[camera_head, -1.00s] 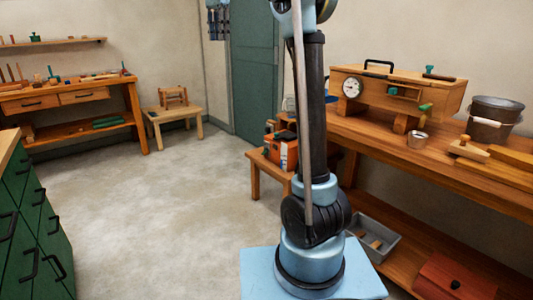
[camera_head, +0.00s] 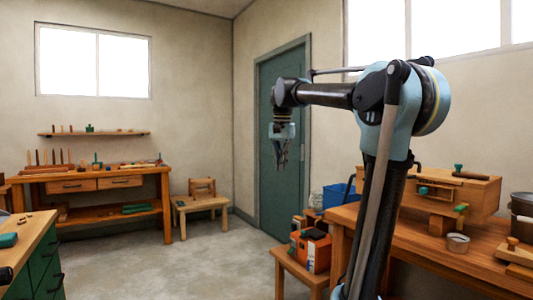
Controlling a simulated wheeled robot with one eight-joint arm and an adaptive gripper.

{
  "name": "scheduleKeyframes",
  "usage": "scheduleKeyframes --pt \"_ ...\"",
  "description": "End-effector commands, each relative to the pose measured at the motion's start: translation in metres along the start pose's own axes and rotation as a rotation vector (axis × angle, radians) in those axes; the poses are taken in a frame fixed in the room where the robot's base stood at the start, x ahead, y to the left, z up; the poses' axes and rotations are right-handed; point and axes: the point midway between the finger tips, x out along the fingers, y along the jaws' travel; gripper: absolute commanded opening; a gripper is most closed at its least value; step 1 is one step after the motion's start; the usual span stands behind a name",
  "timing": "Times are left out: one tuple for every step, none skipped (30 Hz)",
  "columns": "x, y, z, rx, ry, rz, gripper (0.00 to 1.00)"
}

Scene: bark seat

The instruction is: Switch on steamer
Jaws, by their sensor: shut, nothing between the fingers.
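An orange unit with a dark top (camera_head: 314,250), which may be the steamer, sits on a low wooden stool (camera_head: 297,267) right of the door. Its switch cannot be made out. A long wooden box (camera_head: 478,192) with green knobs lies on the right workbench; my arm covers its left end. My gripper (camera_head: 281,160) hangs high in front of the green door, pointing down, with its fingers shut and empty. It is well apart from both the orange unit and the wooden box.
The right workbench (camera_head: 400,237) also holds a metal cup (camera_head: 458,243) and a bucket (camera_head: 522,217). A blue crate (camera_head: 338,196) is behind the stool. A green cabinet (camera_head: 45,270) stands at near left, a tool bench (camera_head: 90,184) at back left. The middle floor is clear.

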Motion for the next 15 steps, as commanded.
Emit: scheduleKeyframes --pt "0.013 0.017 0.008 -0.021 0.005 -0.003 0.0" --pt "0.02 0.025 0.012 -0.036 0.008 -0.005 0.0" --pt "0.03 0.037 0.017 -0.057 0.012 -0.008 0.0" --pt "0.038 0.045 0.021 -0.073 0.016 -0.01 0.0" --pt "0.046 0.054 0.026 -0.09 0.019 -0.012 0.0" --pt "0.057 0.066 0.032 -0.111 0.024 -0.014 0.0" --pt "0.065 0.074 0.037 -0.127 0.027 -0.015 0.0" --pt "0.074 0.082 0.042 -0.142 0.03 -0.016 0.0" --pt "0.086 0.093 0.049 -0.164 0.035 -0.018 0.0" --pt "0.095 0.101 0.054 -0.179 0.039 -0.019 0.0" --pt "0.104 0.109 0.059 -0.195 0.043 -0.021 0.0" --pt "0.117 0.12 0.066 -0.217 0.048 -0.022 0.0" --pt "0.127 0.128 0.072 -0.232 0.052 -0.023 0.0" --pt "0.137 0.136 0.077 -0.247 0.056 -0.023 0.0" --pt "0.15 0.146 0.085 -0.269 0.06 -0.024 0.0"
